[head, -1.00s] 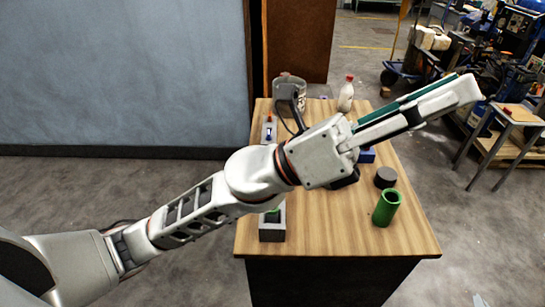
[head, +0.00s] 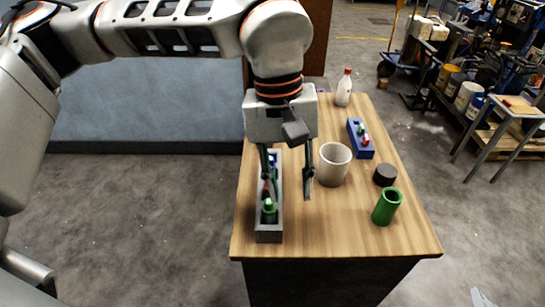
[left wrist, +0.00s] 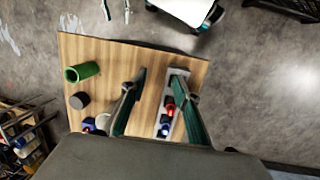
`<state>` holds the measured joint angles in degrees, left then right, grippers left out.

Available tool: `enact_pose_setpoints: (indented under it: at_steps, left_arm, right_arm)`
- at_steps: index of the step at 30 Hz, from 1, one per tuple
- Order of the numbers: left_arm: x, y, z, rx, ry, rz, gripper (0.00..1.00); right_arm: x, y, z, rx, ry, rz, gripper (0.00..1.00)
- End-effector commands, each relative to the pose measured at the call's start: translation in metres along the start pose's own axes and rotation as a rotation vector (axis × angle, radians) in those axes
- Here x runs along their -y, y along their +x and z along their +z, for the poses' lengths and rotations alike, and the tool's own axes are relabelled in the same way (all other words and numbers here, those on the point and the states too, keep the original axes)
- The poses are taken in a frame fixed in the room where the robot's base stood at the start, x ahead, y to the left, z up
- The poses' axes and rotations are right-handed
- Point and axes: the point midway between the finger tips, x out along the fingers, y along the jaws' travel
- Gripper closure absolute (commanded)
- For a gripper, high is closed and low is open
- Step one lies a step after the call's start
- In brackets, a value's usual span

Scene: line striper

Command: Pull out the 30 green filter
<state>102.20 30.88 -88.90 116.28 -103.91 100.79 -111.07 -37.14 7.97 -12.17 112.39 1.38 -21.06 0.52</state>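A small green piece (head: 269,207) stands in the near end of a long narrow grey holder (head: 268,236) at the table's left. Any number on it is too small to read. Red and blue pieces stand farther back in the holder; the left wrist view shows a red one (left wrist: 170,106) and a blue one (left wrist: 165,128). My left gripper (head: 289,194) points down over the holder, fingers spread. One finger overlaps the holder in the head view; the other is to its right. The gripper looks empty. Two separate prongs (left wrist: 116,9) in the left wrist view look like my right gripper's fingers.
A green hollow cylinder (head: 386,207), a black disc (head: 385,175) and a beige cup (head: 334,164) stand to the right. A blue holder (head: 360,139) and a white bottle (head: 344,88) are farther back. The wooden table (head: 330,225) is clear at the front middle.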

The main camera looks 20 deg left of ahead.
Motion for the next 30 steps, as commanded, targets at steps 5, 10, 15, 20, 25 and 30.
enact_pose_setpoints:
  at_steps: [5,10,15,20,25,30]
  left_arm:
    - [0.031,-0.023,-0.029,-0.104,-0.021,-0.107,0.69]
    - [0.037,-0.024,-0.033,-0.118,-0.026,-0.127,0.69]
    - [0.038,-0.014,-0.034,-0.115,-0.025,-0.125,0.69]
    - [0.039,0.001,-0.035,-0.112,-0.025,-0.125,0.69]
    - [0.042,0.020,-0.037,-0.109,-0.025,-0.126,0.69]
    - [0.044,0.038,-0.039,-0.109,-0.027,-0.125,0.69]
  right_arm:
    - [0.000,0.000,0.000,-0.001,0.000,0.000,0.50]
    - [0.001,0.001,0.002,0.000,0.000,0.000,0.50]
    - [0.002,0.005,0.011,0.005,0.001,-0.002,0.50]
    - [0.005,0.011,0.025,0.015,0.003,-0.004,0.50]
    - [0.009,0.017,0.044,0.030,0.003,-0.008,0.50]
    - [0.009,0.022,0.057,0.042,-0.008,-0.006,0.50]
